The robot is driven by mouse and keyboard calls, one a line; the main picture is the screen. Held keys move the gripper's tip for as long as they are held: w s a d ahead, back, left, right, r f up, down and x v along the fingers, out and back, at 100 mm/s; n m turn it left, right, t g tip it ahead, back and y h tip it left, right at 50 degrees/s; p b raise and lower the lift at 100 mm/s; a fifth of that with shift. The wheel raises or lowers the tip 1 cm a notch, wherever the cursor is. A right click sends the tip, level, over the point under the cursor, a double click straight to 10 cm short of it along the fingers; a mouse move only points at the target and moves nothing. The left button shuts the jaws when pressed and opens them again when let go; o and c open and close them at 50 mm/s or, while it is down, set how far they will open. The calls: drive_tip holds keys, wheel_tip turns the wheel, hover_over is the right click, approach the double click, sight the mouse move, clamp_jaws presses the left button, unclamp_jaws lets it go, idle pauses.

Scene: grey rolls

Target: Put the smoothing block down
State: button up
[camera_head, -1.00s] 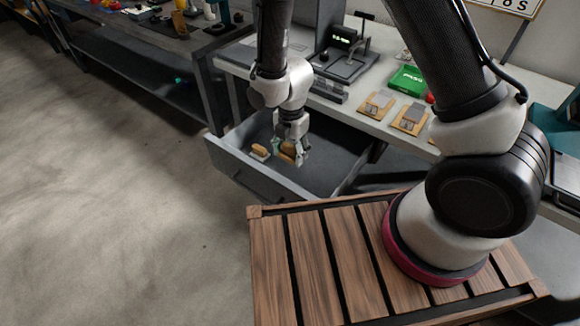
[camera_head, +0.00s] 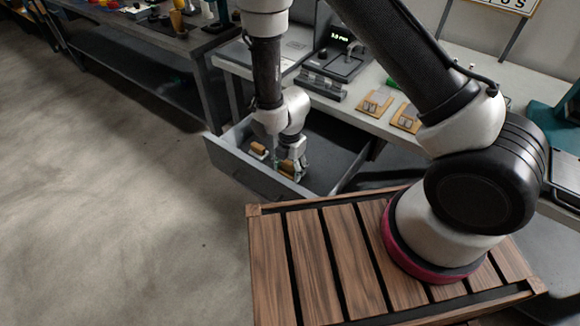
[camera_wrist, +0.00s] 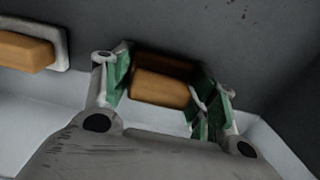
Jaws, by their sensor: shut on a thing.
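The smoothing block (camera_wrist: 160,88), an orange-brown piece, sits between the green-padded fingers of my gripper (camera_wrist: 165,100) in the wrist view. My gripper is shut on it. In the head view, my gripper (camera_head: 291,170) is inside the open grey drawer (camera_head: 240,178), near its front wall, with the block (camera_head: 286,166) partly hidden by the fingers. I cannot tell whether the block touches the drawer floor. A second brown block on a pale base (camera_head: 258,149) lies to the left in the drawer; it also shows in the wrist view (camera_wrist: 28,52).
The drawer's right part is bare. A workbench (camera_head: 330,98) above it carries a device with a lit display (camera_head: 341,38) and small wooden boards (camera_head: 375,103). Another dark bench (camera_head: 150,50) stands at the upper left. The floor at left is clear.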

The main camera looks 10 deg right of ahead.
drive_tip(key=o, duration=1.1)
drive_tip(key=shift+f, duration=0.15)
drive_tip(key=shift+o, duration=0.2)
wheel_tip(320, 180, up, 13)
drive_tip(key=shift+f, duration=0.15)
wheel_tip(320, 180, up, 11)
drive_tip(key=m, duration=0.6)
hover_over(290, 163)
drive_tip(key=w+d, duration=0.2)
drive_tip(key=d, duration=0.4)
drive_tip(key=s+d+r+m+t, duration=0.2)
drive_tip(key=d+r+m, duration=0.5)
drive_tip(key=d+r, duration=0.3)
drive_tip(key=s+d+r+m+t, duration=0.1)
drive_tip(key=s+d+r+m, duration=0.4)
drive_tip(key=s+r+m, duration=0.1)
drive_tip(key=s+d+r+m+t, duration=0.1)
drive_tip(key=s+d+r+m, duration=0.5)
drive_tip(key=s+m, duration=0.2)
drive_tip(key=shift+s+d+r, duration=0.15)
drive_tip(key=shift+s, duration=0.85)
